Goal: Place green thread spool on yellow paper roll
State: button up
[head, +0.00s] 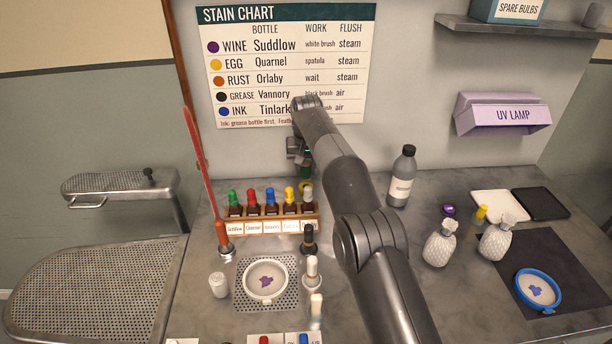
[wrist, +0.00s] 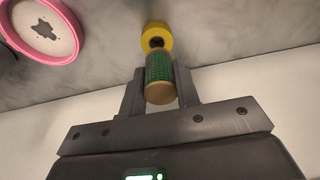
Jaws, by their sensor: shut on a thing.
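My gripper (wrist: 159,84) is shut on the green thread spool (wrist: 160,70), which has tan ends and sits between the two fingers. The yellow paper roll (wrist: 156,37) lies just beyond the spool in the wrist view, with its dark centre hole partly showing. The spool's far end appears right at the roll; I cannot tell whether they touch. In the head view my gripper is at the back of the bench behind the bottle rack, and the green spool (head: 306,172) shows small just above the yellow roll (head: 305,186), both partly hidden by my arm and the bottles.
A wooden rack (head: 270,226) of several dropper bottles stands just in front of the roll. A grey bottle (head: 402,177) stands to the right of my arm. A pink-rimmed round hoop (wrist: 42,28) with a stain lies near the roll. The wall is close behind.

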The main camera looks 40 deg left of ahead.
aim_at(306, 176)
jog(key=shift+f, duration=1.6)
jog(key=shift+f, duration=0.1)
jog(key=o, duration=1)
jog(key=shift+c, duration=0.2)
notch_tip(306, 176, up, 12)
jog(key=s+d, duration=0.1)
jog(key=shift+s+d, duration=0.15)
